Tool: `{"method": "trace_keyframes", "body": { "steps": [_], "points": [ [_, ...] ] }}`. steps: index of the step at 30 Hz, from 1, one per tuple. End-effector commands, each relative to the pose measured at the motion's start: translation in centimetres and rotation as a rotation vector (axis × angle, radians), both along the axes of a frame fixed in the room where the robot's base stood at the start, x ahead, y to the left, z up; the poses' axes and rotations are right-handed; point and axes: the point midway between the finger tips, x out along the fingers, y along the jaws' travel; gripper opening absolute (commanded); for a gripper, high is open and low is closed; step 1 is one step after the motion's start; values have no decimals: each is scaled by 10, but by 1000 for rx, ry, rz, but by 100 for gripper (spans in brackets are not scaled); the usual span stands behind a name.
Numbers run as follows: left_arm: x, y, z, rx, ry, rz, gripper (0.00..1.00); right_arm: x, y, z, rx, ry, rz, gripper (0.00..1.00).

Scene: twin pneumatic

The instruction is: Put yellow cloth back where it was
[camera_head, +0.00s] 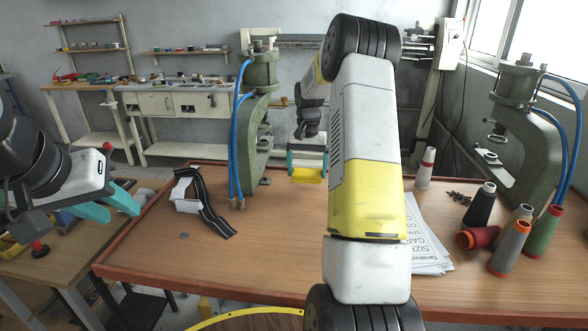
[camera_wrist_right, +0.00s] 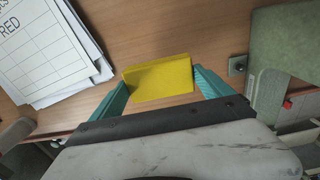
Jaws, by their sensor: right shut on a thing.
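The yellow cloth (camera_wrist_right: 158,79) is a flat, folded-looking rectangle between the teal fingers of my right gripper (camera_wrist_right: 160,84) in the right wrist view. The gripper is shut on it, with a finger at each side edge. In the head view the cloth (camera_head: 307,175) shows low between the fingers of the right gripper (camera_head: 307,163), near the table's far edge; I cannot tell whether it touches the table. My left gripper (camera_head: 121,204) is open and empty beyond the table's left edge.
Two green pneumatic presses (camera_head: 262,120) (camera_head: 538,140) with blue hoses stand on the wooden table (camera_head: 270,255). A black-and-white strap (camera_head: 213,210) lies left. Printed papers (camera_head: 428,235) and several thread cones (camera_head: 480,205) are right. My right arm hides the table's middle.

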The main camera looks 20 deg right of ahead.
Motion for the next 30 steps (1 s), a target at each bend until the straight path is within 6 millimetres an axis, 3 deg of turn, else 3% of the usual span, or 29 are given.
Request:
{"method": "trace_keyframes", "body": {
  "steps": [3, 7, 11, 19, 29, 30],
  "points": [
    [0, 0, 0, 0, 0, 0, 36, 21, -15, -3, 0, -1, -1, 52],
    [0, 0, 0, 0, 0, 0, 36, 33, -23, -4, 0, -1, 0, 52],
    [0, 0, 0, 0, 0, 0, 36, 35, -26, -7, 0, 1, 0, 52],
    [0, 0, 0, 0, 0, 0, 36, 35, -26, -39, 1, 2, -1, 52],
    [0, 0, 0, 0, 0, 0, 36, 35, -26, -42, 0, 0, 0, 52],
    [0, 0, 0, 0, 0, 0, 36, 35, -26, -42, 0, 0, 0, 92]
  ]
}}
